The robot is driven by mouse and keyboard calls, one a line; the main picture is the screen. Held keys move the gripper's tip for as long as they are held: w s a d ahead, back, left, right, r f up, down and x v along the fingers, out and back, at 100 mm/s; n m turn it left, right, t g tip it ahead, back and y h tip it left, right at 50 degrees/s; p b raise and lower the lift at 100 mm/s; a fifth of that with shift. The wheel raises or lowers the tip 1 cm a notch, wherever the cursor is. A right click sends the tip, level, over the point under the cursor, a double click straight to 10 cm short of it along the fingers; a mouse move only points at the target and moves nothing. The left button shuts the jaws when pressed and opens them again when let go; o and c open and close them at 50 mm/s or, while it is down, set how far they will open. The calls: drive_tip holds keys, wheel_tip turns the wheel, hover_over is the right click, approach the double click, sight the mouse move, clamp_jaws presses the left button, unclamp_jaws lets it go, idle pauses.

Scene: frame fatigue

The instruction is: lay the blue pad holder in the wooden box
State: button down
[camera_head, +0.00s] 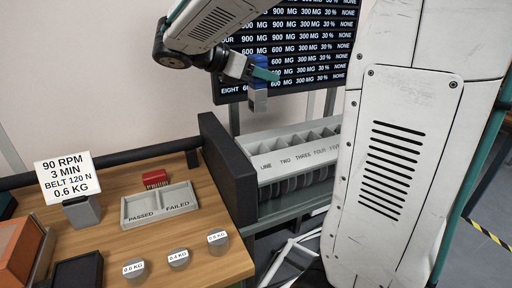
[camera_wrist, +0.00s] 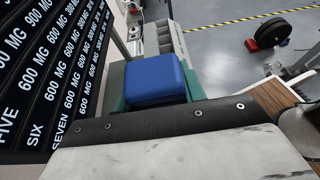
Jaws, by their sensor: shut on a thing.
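My gripper (camera_head: 262,76) is raised in the upper middle of the head view, in front of the dark board. It is shut on the blue pad holder (camera_head: 259,62), and a paler grey-blue part hangs below the jaws. In the wrist view the blue pad holder (camera_wrist: 155,82) shows as a rounded blue block between green finger parts.
On the table (camera_head: 185,225) are a sign stand (camera_head: 82,211), a grey passed/failed tray (camera_head: 160,204), a red block (camera_head: 155,178), several weights (camera_head: 178,259) and a black block (camera_head: 78,271). A dark upright panel (camera_head: 228,172) separates the table from a slotted grey rack (camera_head: 295,155).

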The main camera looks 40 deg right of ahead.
wheel_tip(320, 180, down, 15)
drive_tip(key=shift+f, duration=0.2)
idle(0.3)
drive_tip(key=shift+f, duration=0.15)
drive_tip(key=c, duration=0.8)
unclamp_jaws()
drive_tip(key=shift+f, duration=0.1)
drive_tip(key=shift+c, duration=0.2)
drive_tip(key=shift+s+r+v, duration=0.1)
drive_tip(key=shift+s+v, duration=0.05)
drive_tip(key=shift+v, duration=1.85)
drive_tip(key=shift+s+r+v, duration=0.15)
drive_tip(key=shift+v, duration=1.8)
